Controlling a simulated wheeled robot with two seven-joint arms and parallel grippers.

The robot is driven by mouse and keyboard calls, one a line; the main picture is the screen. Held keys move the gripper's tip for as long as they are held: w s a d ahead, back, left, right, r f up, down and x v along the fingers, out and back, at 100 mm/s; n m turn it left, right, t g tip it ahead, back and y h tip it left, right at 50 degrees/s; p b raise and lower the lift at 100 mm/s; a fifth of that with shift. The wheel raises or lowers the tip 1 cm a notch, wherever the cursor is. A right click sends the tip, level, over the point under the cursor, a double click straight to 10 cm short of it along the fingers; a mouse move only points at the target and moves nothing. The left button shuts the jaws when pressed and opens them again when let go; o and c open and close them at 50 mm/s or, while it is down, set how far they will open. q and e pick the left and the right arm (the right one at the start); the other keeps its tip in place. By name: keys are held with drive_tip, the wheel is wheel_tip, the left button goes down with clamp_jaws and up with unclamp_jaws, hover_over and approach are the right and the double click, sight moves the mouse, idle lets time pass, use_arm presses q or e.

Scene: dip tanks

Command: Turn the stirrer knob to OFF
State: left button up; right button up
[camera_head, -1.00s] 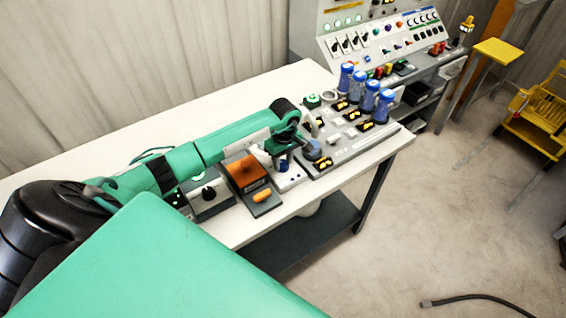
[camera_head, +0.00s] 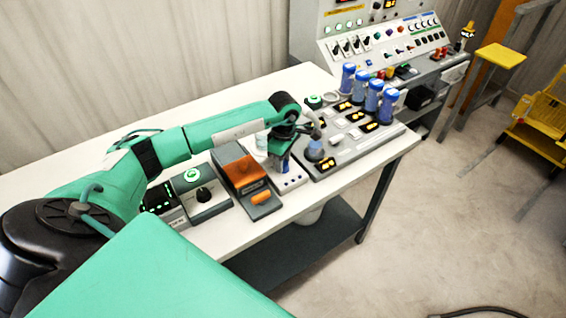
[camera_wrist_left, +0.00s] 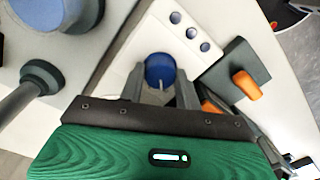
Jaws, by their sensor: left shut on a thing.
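The blue round knob (camera_wrist_left: 160,70), with a small pale mark on its edge, sits on a white panel (camera_wrist_left: 133,52) in the left wrist view. I take it to be the stirrer knob; its setting cannot be read. My left gripper (camera_wrist_left: 161,88) has its fingers on either side of the knob and is shut on it. In the head view my left gripper (camera_head: 280,158) is over the white unit (camera_head: 291,182) with small blue dots, and the arm mostly hides the knob. My right gripper is not in view.
An orange-topped dark unit (camera_head: 243,174) and a grey box with a black knob (camera_head: 203,194) stand left of the gripper. A grey panel (camera_head: 340,157) with lit displays and blue-capped tubes (camera_head: 387,104) stands right.

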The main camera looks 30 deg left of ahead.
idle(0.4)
use_arm(q)
drive_tip(key=o, duration=1)
drive_tip(key=shift+c, duration=0.2)
wheel_tip(320, 180, up, 14)
drive_tip(key=b, duration=0.3)
drive_tip(key=shift+w+b, duration=0.2)
drive_tip(key=shift+b, duration=0.1)
drive_tip(key=shift+f, duration=0.1)
